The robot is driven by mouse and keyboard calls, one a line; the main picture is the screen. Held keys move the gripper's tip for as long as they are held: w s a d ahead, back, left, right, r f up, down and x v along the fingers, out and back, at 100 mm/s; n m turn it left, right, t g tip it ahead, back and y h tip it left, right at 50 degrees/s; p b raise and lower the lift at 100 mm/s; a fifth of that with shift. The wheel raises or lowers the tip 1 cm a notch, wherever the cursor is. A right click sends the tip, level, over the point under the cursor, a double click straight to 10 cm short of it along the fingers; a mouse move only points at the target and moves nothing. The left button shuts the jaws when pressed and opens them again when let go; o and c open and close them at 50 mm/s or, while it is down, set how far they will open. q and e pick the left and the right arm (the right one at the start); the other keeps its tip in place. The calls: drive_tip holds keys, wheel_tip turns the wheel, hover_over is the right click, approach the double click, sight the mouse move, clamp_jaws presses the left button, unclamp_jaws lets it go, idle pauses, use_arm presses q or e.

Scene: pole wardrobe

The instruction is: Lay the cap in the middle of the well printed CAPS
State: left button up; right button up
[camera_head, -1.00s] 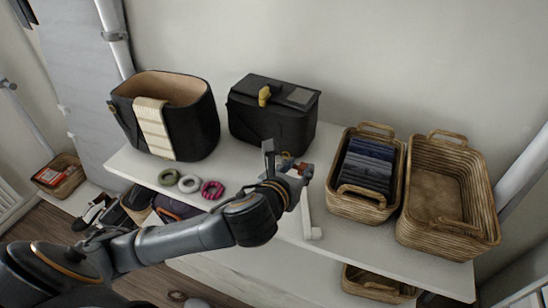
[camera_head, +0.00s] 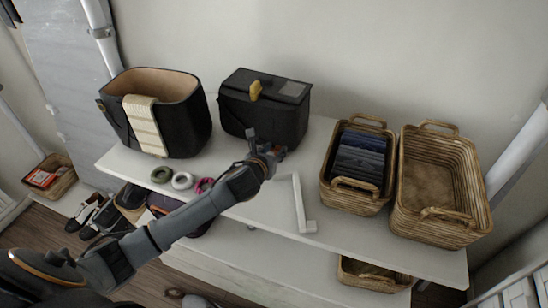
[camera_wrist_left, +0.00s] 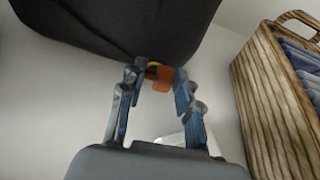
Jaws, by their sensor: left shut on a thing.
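My left gripper (camera_head: 272,150) is in front of the lidded black box (camera_head: 262,108), low by its front face. In the left wrist view the fingertips (camera_wrist_left: 160,78) are closed in on a small orange thing (camera_wrist_left: 159,80), with a bit of yellow behind it. The black box (camera_wrist_left: 110,25) fills the top of that view, just beyond the fingertips; I cannot tell whether the orange thing is fixed to it. I cannot make out a cap or a well printed CAPS in either view. My right gripper is not in view.
An open black bin (camera_head: 180,128) with a cream cloth stands left. A white L-shaped piece (camera_head: 299,205) lies on the shelf (camera_head: 350,232). Right are a basket of folded blue cloth (camera_head: 350,201) and an empty basket (camera_head: 440,232).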

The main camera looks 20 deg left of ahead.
use_arm(q)
drive_tip(key=shift+f, duration=1.55)
drive_tip(key=shift+f, duration=0.15)
drive_tip(key=o, duration=0.7)
drive_tip(key=shift+o, duration=0.2)
